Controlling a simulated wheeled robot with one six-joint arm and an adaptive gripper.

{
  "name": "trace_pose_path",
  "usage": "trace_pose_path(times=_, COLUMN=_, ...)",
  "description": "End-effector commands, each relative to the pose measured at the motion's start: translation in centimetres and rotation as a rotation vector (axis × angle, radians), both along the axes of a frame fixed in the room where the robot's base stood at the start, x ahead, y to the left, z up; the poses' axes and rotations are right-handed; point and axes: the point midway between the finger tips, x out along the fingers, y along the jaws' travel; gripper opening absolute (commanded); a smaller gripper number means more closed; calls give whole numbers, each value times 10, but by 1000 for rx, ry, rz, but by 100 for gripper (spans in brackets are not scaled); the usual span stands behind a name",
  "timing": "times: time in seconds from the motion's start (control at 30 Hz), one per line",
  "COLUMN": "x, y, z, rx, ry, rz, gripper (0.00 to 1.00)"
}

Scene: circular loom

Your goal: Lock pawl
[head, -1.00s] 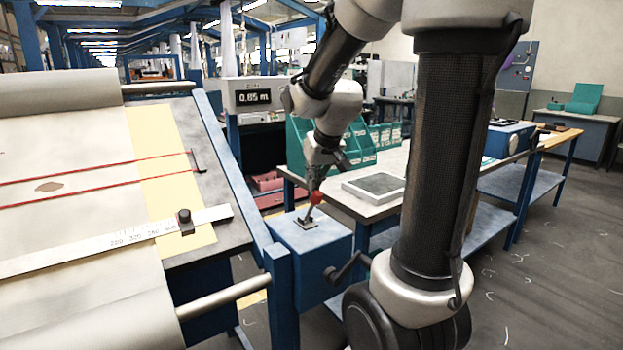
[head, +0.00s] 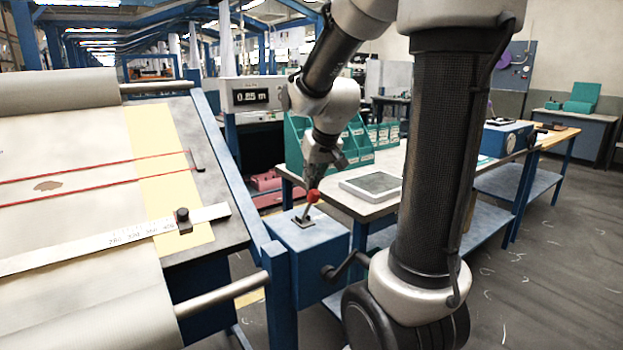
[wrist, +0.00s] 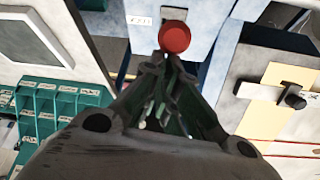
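The pawl lever, a short metal stem with a red knob (head: 313,196), stands tilted on top of a blue box (head: 300,236) beside the loom frame. The red knob (wrist: 175,37) fills the upper middle of the wrist view. My gripper (head: 318,182) points down right above the knob in the head view. In the wrist view the fingertips (wrist: 164,64) are drawn together just short of the knob, with no object seen between them. I cannot tell whether they touch it. The lever's stem is mostly hidden there.
The sloping cloth bed with red threads and a ruler (head: 110,240) lies at left. A black crank (head: 338,268) sticks out from the blue box. A workbench with a grey tray (head: 372,187) and green bins (head: 358,145) stands behind. A display (head: 252,96) is at the back.

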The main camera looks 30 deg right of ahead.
Motion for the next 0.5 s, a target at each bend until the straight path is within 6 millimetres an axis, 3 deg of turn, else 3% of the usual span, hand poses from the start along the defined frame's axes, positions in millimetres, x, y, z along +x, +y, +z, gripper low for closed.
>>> trace_pose_path(times=0.17, x=24, y=-3, z=18, rx=-3, ry=-12, rz=1, gripper=0)
trace_pose_path(times=0.5, x=-34, y=0, z=69, rx=-6, ry=-20, rz=2, gripper=0)
